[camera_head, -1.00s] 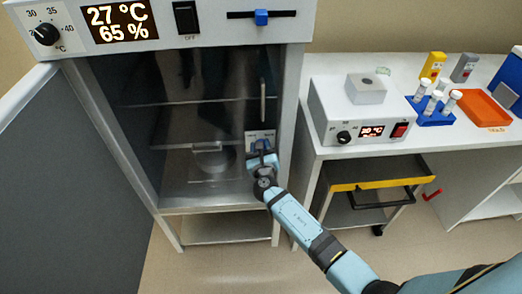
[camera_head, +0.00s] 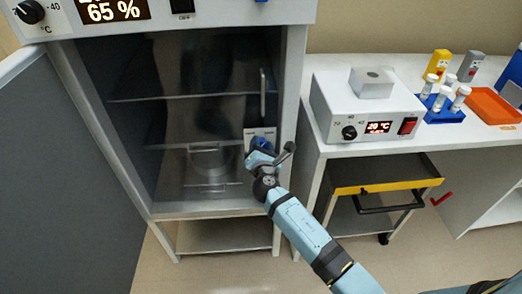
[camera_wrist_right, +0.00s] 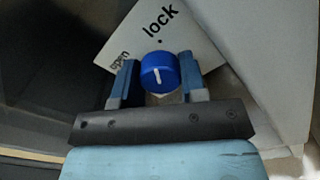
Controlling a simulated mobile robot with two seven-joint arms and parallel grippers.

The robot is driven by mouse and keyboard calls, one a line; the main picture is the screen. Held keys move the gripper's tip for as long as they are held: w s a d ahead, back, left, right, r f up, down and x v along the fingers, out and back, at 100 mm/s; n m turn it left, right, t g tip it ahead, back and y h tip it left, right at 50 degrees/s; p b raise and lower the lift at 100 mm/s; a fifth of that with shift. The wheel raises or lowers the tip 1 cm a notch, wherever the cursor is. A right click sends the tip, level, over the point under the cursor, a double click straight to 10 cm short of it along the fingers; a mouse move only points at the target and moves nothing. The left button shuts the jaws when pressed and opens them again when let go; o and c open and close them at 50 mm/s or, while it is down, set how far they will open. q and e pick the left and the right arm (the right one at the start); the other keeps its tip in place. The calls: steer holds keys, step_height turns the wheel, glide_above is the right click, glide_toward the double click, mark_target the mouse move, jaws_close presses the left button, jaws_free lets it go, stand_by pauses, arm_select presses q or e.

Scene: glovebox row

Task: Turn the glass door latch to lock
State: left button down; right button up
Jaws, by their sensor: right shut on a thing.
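The latch is a round blue knob (camera_wrist_right: 158,72) with a white line on its face, set on a white plate (camera_wrist_right: 186,32) marked "open" and "lock". In the right wrist view the line lies nearly upright, pointing between the two words. In the head view the knob (camera_head: 264,141) is partly covered by my gripper, low on the right side of the glass door (camera_head: 190,75). The glass door looks closed, with an upright handle (camera_head: 263,95). My right gripper (camera_wrist_right: 159,82) is shut on the knob, one finger on each side. My left gripper is not in view.
A grey outer door (camera_head: 60,160) stands open at the left. To the right are a table with a heating device (camera_head: 365,110), a blue tube rack (camera_head: 440,112) and an orange tray (camera_head: 492,106). A yellow-edged drawer (camera_head: 390,187) sticks out below.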

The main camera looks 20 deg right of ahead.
steer(key=shift+f+m+b, duration=0.1)
steer(key=shift+m+b, duration=0.45)
steer(key=shift+m, duration=0.45)
steer(key=o, duration=0.9)
